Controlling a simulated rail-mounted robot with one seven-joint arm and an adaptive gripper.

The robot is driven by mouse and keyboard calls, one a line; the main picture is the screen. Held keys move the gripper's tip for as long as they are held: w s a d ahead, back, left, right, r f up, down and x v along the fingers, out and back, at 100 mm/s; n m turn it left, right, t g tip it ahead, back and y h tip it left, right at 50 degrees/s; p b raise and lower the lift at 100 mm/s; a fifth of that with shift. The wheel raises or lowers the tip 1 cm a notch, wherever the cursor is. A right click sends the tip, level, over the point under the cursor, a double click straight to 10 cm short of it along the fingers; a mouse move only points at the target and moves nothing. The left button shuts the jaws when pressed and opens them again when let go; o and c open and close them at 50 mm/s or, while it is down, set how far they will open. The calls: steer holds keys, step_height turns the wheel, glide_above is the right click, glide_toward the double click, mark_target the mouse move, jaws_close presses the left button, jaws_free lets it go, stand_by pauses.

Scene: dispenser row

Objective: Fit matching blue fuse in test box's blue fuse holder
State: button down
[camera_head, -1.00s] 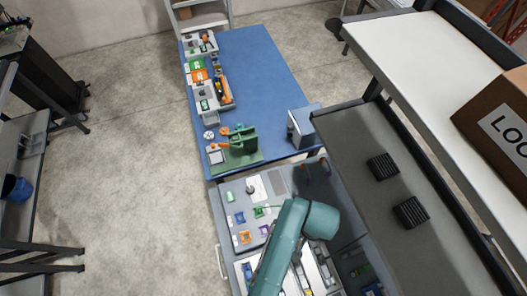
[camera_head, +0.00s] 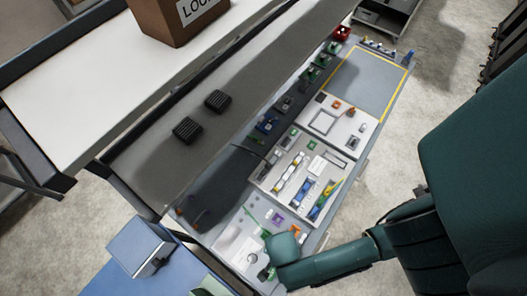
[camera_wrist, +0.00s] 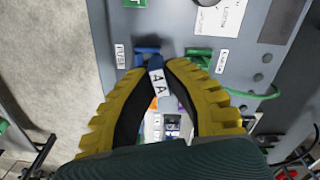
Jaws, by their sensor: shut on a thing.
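In the wrist view my gripper (camera_wrist: 161,64) has its yellow fingers closed on a small blue fuse (camera_wrist: 154,63) with a white lettered label. A blue holder (camera_wrist: 146,50) shows on the grey panel (camera_wrist: 170,22) just beyond the fingertips. The fuse overlaps it in the picture, and I cannot tell whether they touch or whether the fuse is seated. A green holder (camera_wrist: 198,56) with a green wire is to the right. In the head view my arm reaches over the near end of the grey panel (camera_head: 232,228). My fingers and the fuse are hidden there.
The wrist view shows a printed sheet (camera_wrist: 217,17) and a green part (camera_wrist: 135,3) farther along the panel. In the head view, a tray of coloured parts (camera_head: 268,180) lies beyond. A long shelf (camera_head: 150,165) with two black blocks overhangs the left side.

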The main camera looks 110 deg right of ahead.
steer(key=s+f+m+b, duration=0.2)
steer(key=s+m+b, duration=0.1)
steer(key=b, duration=0.1)
steer(key=shift+a+f+m, duration=0.1)
steer(key=shift+f+m, duration=0.2)
steer(key=shift+f, duration=0.1)
steer(key=shift+w+f, duration=0.1)
steer(key=shift+f, duration=0.45)
steer(key=shift+p, duration=0.5)
steer(key=shift+f, duration=0.15)
steer(key=shift+f, duration=0.5)
steer(key=shift+f+b, duration=0.3)
steer(key=shift+f, duration=0.2)
